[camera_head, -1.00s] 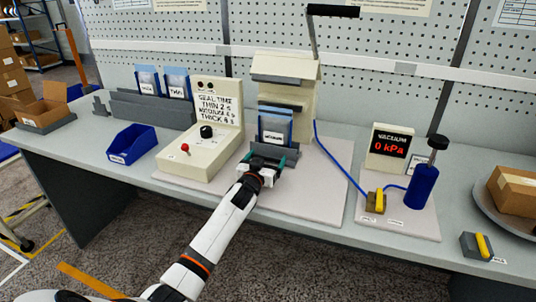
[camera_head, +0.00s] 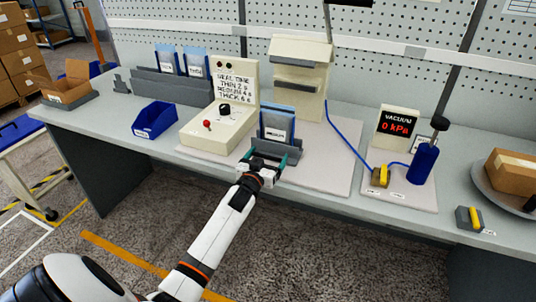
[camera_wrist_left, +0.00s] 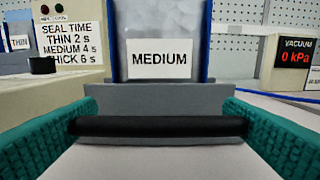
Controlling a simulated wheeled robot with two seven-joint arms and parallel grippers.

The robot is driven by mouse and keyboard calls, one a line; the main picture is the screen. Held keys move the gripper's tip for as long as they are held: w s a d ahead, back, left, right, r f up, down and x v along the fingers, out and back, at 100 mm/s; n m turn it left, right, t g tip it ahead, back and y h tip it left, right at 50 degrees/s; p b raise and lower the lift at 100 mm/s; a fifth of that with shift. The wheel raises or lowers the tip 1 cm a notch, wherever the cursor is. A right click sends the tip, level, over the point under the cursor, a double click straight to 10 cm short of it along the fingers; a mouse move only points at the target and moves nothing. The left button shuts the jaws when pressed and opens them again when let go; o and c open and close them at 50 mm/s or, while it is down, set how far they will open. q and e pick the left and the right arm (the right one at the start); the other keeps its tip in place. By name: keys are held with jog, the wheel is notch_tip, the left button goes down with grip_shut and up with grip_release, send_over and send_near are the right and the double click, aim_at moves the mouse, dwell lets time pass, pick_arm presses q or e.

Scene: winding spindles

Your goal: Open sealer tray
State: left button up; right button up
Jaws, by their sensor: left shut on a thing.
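The sealer (camera_head: 300,78) is a cream machine at the back of the bench with a hooded top. Its grey tray (camera_head: 272,150) stands pulled out in front of it and holds a blue-edged pouch (camera_head: 277,122) upright. The pouch's label reads MEDIUM in the left wrist view (camera_wrist_left: 159,59). My left gripper (camera_head: 263,165) is at the tray's front, its teal fingers shut on the black bar handle (camera_wrist_left: 160,126) in the left wrist view. The tray's grey front wall (camera_wrist_left: 160,98) shows just behind the handle. My right gripper is not in view.
A control box (camera_head: 220,120) with a seal-time chart stands left of the sealer. A blue bin (camera_head: 155,119) and pouch rack (camera_head: 178,88) are farther left. A vacuum gauge (camera_head: 397,126) reading 0 kPa and a blue pump (camera_head: 423,163) stand right.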

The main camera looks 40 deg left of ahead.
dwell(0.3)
pick_arm(q)
jog(key=o, duration=1.1)
jog(key=v, duration=1.2)
jog(key=shift+b, duration=0.35)
jog(key=shift+a+f, duration=0.1)
